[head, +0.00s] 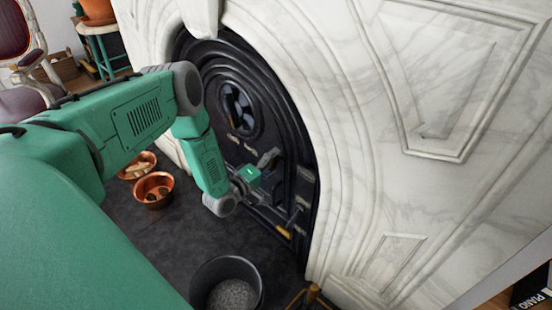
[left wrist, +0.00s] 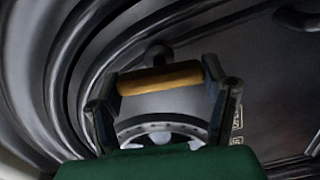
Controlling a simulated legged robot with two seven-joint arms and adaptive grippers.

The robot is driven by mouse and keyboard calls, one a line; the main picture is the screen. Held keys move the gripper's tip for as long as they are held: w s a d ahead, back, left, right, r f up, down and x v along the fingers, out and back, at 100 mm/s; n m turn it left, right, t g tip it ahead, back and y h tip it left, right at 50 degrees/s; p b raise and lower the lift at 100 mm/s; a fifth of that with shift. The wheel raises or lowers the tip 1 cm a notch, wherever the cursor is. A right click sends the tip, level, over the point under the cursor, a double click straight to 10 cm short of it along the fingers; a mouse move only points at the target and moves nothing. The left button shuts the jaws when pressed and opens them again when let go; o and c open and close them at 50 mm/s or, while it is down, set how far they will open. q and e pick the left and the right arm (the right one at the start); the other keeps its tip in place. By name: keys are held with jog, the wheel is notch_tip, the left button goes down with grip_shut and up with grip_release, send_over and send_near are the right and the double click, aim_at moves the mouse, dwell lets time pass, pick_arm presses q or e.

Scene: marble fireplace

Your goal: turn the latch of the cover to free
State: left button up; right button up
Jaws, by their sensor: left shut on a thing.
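The black iron cover (head: 215,75) fills the arched opening of the fireplace and has a round vent wheel (head: 240,108) in its upper part. My left gripper (head: 268,160) is at the middle of the cover, below and right of the wheel. In the left wrist view, my left gripper (left wrist: 162,76) has its two fingers at the ends of a short, wood-coloured latch handle (left wrist: 160,78) and is shut on it. In the head view this handle is hidden by the gripper. My right gripper is not in view.
A second wood-coloured handle (head: 284,232) sits lower on the cover. A dark bucket (head: 226,285) of grey grains and a copper bowl (head: 153,190) stand on the dark hearth. The white marble surround (head: 345,170) borders the cover closely on the right.

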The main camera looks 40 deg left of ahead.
pick_arm(q)
jog(key=shift+d+n+b, duration=0.3)
jog(key=shift+d+n, duration=0.05)
jog(key=shift+n, duration=0.75)
jog(key=o, duration=1.4)
jog(key=shift+s, duration=0.15)
jog(key=s, duration=1.1)
jog(key=shift+s+a+r, duration=0.15)
jog(key=shift+s+a, duration=0.2)
jog(key=shift+a, duration=0.05)
